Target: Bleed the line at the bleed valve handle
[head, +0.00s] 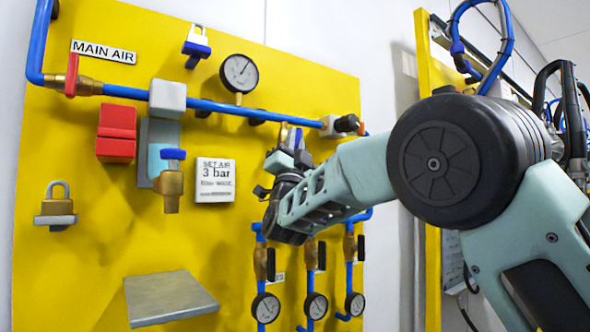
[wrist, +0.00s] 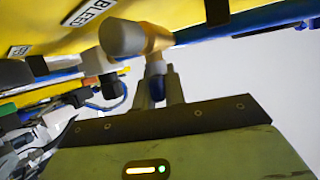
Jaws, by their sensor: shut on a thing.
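The bleed valve shows in the wrist view, with a brass body (wrist: 158,38) and a grey rounded end (wrist: 122,38), beside a white BLEED label (wrist: 88,13). Its dark blue handle (wrist: 156,82) sits between the fingers of my gripper (wrist: 157,92), which is shut on it. In the head view my gripper (head: 287,160) is at the right part of the yellow panel, just below the blue pipe. My own wrist hides most of the valve and handle there.
The yellow panel (head: 80,240) carries a blue pipe (head: 225,106), a round gauge (head: 239,73), a red block (head: 116,133) and a padlock (head: 56,206). A grey shelf (head: 168,297) juts out low. Small gauges (head: 316,305) hang below my gripper.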

